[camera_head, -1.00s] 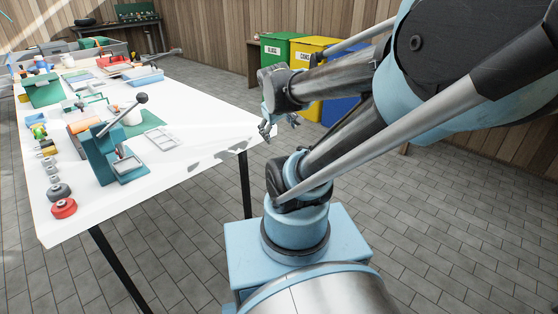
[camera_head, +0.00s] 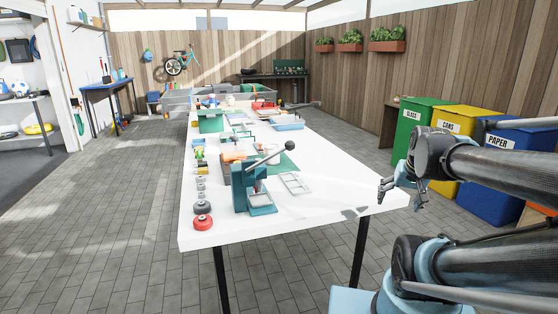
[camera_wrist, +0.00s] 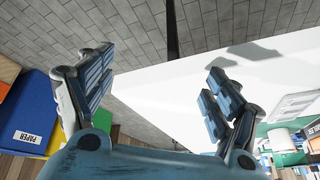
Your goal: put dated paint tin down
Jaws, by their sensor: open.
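My gripper (camera_head: 401,197) is open and empty near the right front corner of the white bench (camera_head: 320,207). In the wrist view my gripper (camera_wrist: 158,68) has its two fingers wide apart, with bench top and floor showing between them. A pale round container (camera_wrist: 279,139) stands on green at the right of the wrist view; I cannot tell whether it is the dated paint tin. No paint tin can be made out for sure, and no date is readable.
A teal lever press (camera_head: 252,185) stands on the bench, with a grey frame-like tray (camera_head: 295,183) beside it. A red round thing (camera_head: 203,222) lies at the near left. The right front bench top is clear. Green (camera_head: 415,125), yellow (camera_head: 455,135) and blue (camera_head: 510,165) bins stand behind.

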